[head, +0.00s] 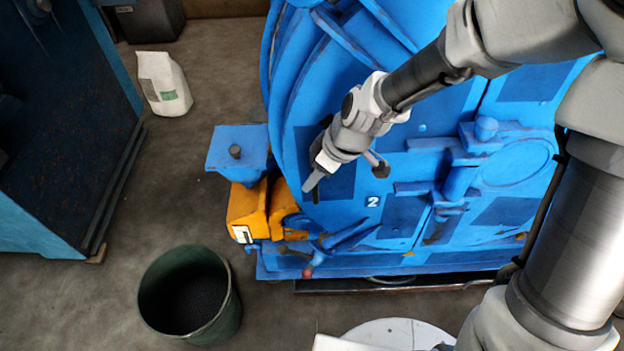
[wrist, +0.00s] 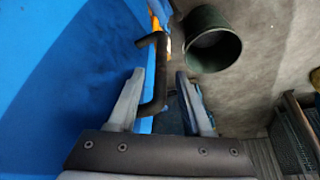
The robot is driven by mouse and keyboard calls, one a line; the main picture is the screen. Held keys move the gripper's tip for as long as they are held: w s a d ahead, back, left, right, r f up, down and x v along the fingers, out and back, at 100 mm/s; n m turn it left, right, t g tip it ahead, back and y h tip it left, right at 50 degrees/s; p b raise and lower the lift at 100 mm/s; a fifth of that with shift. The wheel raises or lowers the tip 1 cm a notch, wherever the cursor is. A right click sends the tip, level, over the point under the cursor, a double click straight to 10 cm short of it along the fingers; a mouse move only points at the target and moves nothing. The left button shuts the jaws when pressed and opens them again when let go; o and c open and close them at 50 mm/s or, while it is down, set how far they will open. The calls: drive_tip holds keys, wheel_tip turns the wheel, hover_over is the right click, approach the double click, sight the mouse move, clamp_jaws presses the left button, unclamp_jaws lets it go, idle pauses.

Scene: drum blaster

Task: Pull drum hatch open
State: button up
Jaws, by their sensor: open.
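The big blue drum hatch (head: 420,128) fills the centre and right of the head view, with a white "2" on its front; it looks closed. My gripper (head: 311,184) is at its left part, pointing down. A dark bar handle (wrist: 160,75) shows in the wrist view, running between my two open fingers (wrist: 160,82). The fingers are on either side of it, and I see no firm grip. In the head view my gripper hides most of the handle. The blue hatch surface also fills the left of the wrist view (wrist: 60,80).
A dark green bin (head: 190,295) stands on the floor at lower left. A white bag (head: 163,83) and blue cabinet (head: 60,120) are left. Floor between is clear.

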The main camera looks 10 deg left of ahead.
drive_tip(key=shift+b+x, duration=0.4)
drive_tip(key=shift+x, duration=1.7)
drive_tip(key=shift+c, duration=0.3)
clamp_jaws()
